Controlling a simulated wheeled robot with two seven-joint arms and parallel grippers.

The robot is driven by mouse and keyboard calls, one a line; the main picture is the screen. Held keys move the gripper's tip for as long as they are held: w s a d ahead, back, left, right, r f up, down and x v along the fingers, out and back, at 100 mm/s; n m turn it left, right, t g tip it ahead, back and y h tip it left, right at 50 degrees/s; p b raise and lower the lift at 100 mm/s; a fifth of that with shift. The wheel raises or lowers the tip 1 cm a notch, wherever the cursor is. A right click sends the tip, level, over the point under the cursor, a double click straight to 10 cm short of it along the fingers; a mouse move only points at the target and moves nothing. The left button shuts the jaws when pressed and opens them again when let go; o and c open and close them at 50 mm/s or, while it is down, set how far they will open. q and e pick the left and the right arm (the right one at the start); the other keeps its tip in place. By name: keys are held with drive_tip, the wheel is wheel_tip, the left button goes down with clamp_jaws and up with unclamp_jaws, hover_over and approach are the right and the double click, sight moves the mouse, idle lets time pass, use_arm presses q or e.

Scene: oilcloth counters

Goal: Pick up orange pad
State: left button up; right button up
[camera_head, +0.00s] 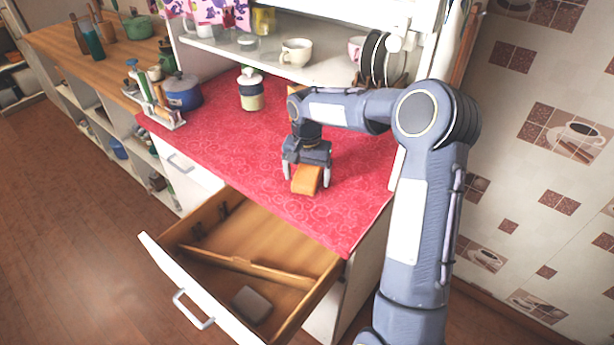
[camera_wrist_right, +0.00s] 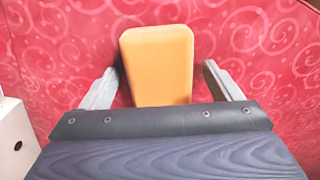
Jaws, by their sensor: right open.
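The orange pad (camera_head: 307,180) lies on the red patterned counter cloth (camera_head: 225,136). My right gripper (camera_head: 307,180) is over it with its fingers open, one on each side of the pad. In the right wrist view the pad (camera_wrist_right: 158,62) stands between the two fingers of my right gripper (camera_wrist_right: 158,88), with a gap on both sides. The near end of the pad is hidden behind the gripper body in that view. My left gripper is not in view.
An open drawer (camera_head: 172,279) with a divider and a grey pad (camera_head: 252,304) juts out below the counter. A lidded jar (camera_head: 251,92), a blue pot (camera_head: 182,94) and a bottle rack (camera_head: 160,117) stand at the back and left. Shelves with cups (camera_head: 296,52) rise behind.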

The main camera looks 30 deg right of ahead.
drive_tip(key=c, duration=1.1)
drive_tip(key=shift+o, duration=0.2)
